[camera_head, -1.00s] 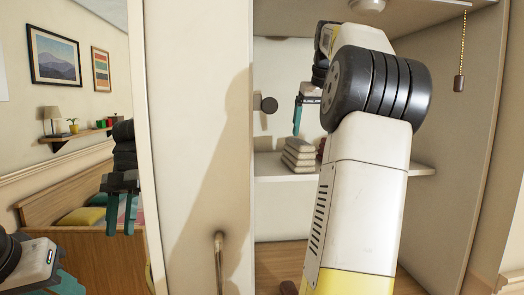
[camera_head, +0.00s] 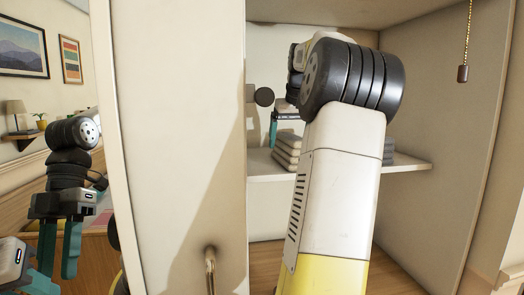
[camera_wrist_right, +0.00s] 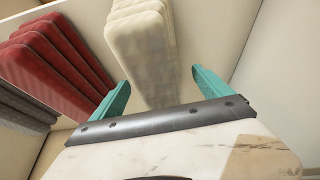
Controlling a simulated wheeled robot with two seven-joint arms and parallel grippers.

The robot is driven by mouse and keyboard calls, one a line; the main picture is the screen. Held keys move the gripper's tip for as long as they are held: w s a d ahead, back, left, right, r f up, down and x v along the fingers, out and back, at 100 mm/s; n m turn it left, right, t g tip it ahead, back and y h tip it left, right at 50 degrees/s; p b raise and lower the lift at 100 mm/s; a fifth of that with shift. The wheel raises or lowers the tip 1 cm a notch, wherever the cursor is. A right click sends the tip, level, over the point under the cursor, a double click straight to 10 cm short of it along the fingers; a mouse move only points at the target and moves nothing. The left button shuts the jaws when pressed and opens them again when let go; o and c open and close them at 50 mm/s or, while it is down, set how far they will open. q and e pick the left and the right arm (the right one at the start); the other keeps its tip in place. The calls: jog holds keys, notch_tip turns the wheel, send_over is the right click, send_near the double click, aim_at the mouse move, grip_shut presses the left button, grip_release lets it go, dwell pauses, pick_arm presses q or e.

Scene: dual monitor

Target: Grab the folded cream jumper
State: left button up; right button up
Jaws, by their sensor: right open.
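The folded cream jumpers (camera_head: 288,150) lie in a stack on the wardrobe shelf (camera_head: 408,163). My right gripper (camera_head: 273,140) is inside the wardrobe, beside and slightly above this stack, mostly hidden by my arm. In the right wrist view, the cream stack (camera_wrist_right: 145,50) lies between and beyond the open fingers of my right gripper (camera_wrist_right: 160,80). They hold nothing, and contact cannot be told. My left gripper (camera_head: 58,250) shows at the far left with its teal fingers apart and empty. A second white gripper body at the lower left edge is partly cut off; one may be a reflection.
A red stack (camera_wrist_right: 50,60) and a grey stack (camera_wrist_right: 22,112) lie beside the cream one in the wrist view. The grey stack (camera_head: 390,155) shows right of my arm. A white panel (camera_head: 180,150) with a handle (camera_head: 210,268) stands left. A pull chain (camera_head: 463,72) hangs at right.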

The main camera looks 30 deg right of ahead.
jog(key=shift+f, duration=0.2)
jog(key=c, duration=1.7)
jog(key=shift+c, duration=0.5)
jog(key=shift+r, duration=0.2)
